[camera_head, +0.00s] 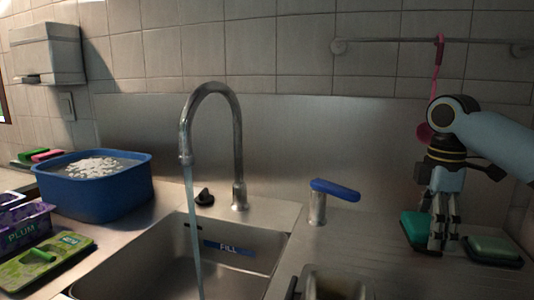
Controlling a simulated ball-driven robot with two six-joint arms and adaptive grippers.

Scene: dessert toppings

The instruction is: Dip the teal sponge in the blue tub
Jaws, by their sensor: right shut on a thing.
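My right gripper (440,240) points down at the right side of the counter and is shut on the teal sponge (413,228). The sponge stands tilted on edge, mostly showing to the left of the fingers, which hide part of it. Its lower end is at or just above the counter; I cannot tell which. The blue tub (105,198) stands across the sink on the left, filled with water with white foam on top. My left gripper is not in view.
A running tap (238,150) pours into the steel sink (235,262) between gripper and tub. A blue-topped lever (335,190) stands right of the sink. A dark green sponge (493,247) lies right of the gripper. Purple containers (25,228) and a green packet (48,262) are front left.

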